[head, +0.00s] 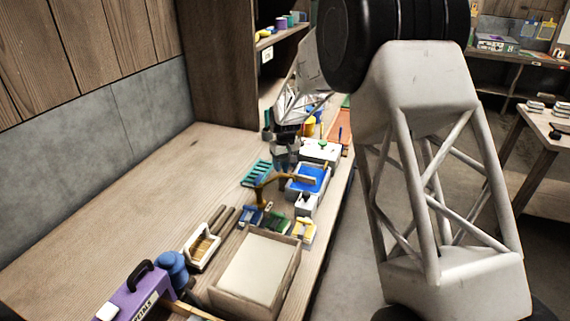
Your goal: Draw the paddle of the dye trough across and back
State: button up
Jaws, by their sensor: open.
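The dye trough (294,190) is a small pale box holding bright blue dye, in the middle of the head view near the right edge of the bench. My gripper (285,177) is just left of the trough and above the bench, pointing down. It is open, and I see nothing held in it. A brown, bent shape spreads below the wrist and reaches over the trough's near side. I cannot tell how much of it is gripper finger and how much is the wooden paddle. Contact with the paddle cannot be made out.
A teal slotted rack (257,173) lies left of the trough. A white box (320,151) stands behind it. Small blue, green and yellow blocks and a shallow wooden-framed tray (291,277) are nearer. A purple case (135,291) stands front left. The bench's left side is clear.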

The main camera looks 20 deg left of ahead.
jog(key=shift+r, duration=0.1)
jog(key=shift+r, duration=3.8)
jog(key=shift+w, duration=0.2)
jog(key=shift+f, duration=3.9)
jog(key=shift+c, duration=0.2)
grip_shut()
